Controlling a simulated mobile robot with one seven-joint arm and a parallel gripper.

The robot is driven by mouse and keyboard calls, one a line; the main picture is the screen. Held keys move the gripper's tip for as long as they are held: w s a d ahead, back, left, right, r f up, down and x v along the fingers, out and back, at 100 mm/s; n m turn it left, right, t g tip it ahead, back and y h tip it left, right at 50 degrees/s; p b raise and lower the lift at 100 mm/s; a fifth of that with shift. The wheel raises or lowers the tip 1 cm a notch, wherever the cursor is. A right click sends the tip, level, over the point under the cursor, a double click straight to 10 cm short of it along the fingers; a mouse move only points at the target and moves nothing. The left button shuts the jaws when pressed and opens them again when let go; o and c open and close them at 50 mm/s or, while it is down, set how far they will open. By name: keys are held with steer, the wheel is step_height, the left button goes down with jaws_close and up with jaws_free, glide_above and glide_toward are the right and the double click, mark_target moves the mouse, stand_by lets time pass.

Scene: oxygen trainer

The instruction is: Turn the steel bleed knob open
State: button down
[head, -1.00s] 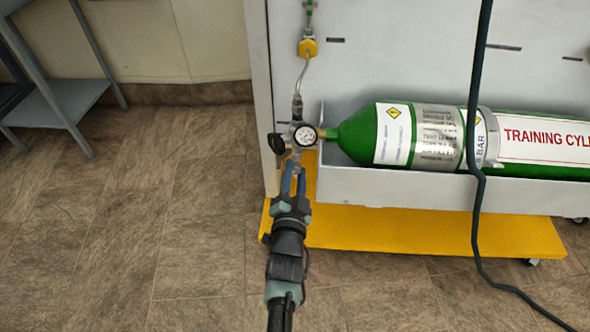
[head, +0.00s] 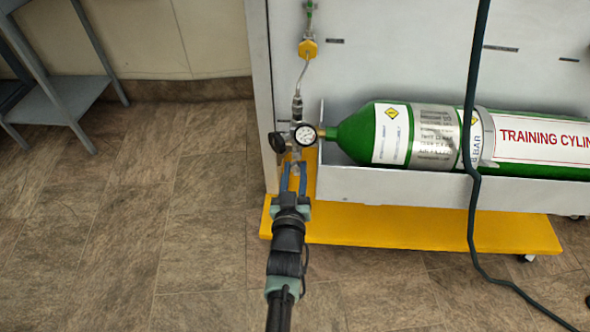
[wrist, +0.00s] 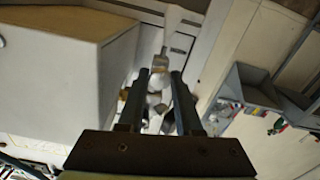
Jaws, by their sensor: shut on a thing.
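The steel bleed knob (head: 295,167) sits at the bottom of the regulator, just below the round pressure gauge (head: 305,135). My gripper (head: 294,170) comes up from below, with its two blue fingers on either side of the knob, shut on it. In the wrist view the two dark fingers (wrist: 159,78) point away from the camera with pale metal parts of the regulator (wrist: 158,84) between them. The fingers hide part of the knob, and its turned angle cannot be read.
A green training cylinder (head: 350,135) lies in a grey tray (head: 400,185) right of the regulator. A black knob (head: 277,142) is at its left. A dark hose (head: 470,200) hangs at the right. A yellow base (head: 400,228) lies below.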

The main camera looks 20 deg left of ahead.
steer(key=shift+n, duration=0.6)
steer(key=c, duration=0.6)
jaws_free()
steer(key=shift+p+v, duration=3.1)
steer(key=shift+v, duration=3.45)
